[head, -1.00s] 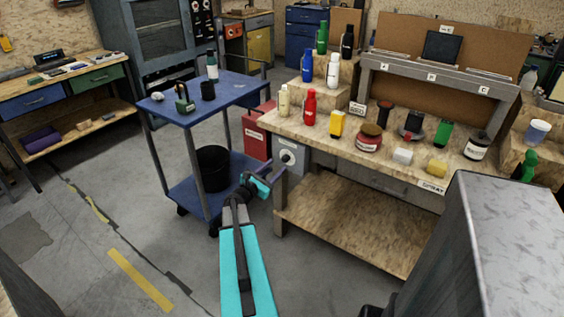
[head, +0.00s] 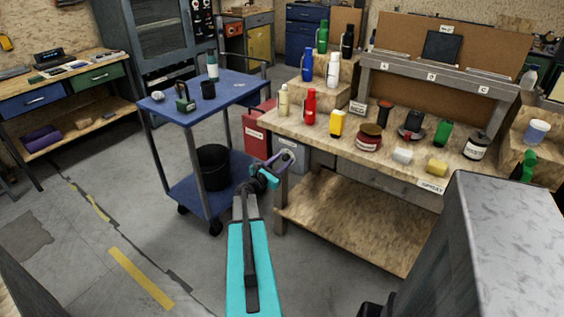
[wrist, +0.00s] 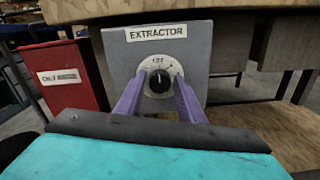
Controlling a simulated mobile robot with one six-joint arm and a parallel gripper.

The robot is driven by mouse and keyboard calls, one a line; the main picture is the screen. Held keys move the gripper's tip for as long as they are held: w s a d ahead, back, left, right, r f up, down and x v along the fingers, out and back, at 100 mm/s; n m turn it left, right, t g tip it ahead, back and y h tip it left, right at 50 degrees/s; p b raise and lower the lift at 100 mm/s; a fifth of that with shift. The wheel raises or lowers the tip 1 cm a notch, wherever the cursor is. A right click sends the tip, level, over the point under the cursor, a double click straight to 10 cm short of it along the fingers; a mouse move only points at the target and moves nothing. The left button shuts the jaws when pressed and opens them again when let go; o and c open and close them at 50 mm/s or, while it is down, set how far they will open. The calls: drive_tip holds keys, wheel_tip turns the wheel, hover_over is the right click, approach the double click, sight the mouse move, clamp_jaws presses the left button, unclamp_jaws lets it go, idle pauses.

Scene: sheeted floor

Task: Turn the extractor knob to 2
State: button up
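The extractor box (wrist: 205,50) is a grey cabinet with a white "EXTRACTOR" label, centred in the wrist view. Its black knob (wrist: 159,83) sits on a round white dial (wrist: 160,68). A pale pointer mark on the knob points roughly up. The dial's small markings are too blurred to read. My gripper (wrist: 160,85) has two purple fingers spread apart, one to each side of the knob, with nothing held. Whether the tips touch the dial I cannot tell.
A red box (head: 257,130) stands left of the extractor. The wooden workbench (head: 350,155) with bottles and jars overhangs on the right. A blue trolley (head: 240,95) with a black bin (head: 213,165) stands to the left. The floor in front is clear.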

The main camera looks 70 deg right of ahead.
drive_tip(key=shift+a, duration=0.1)
drive_tip(key=c, duration=0.7)
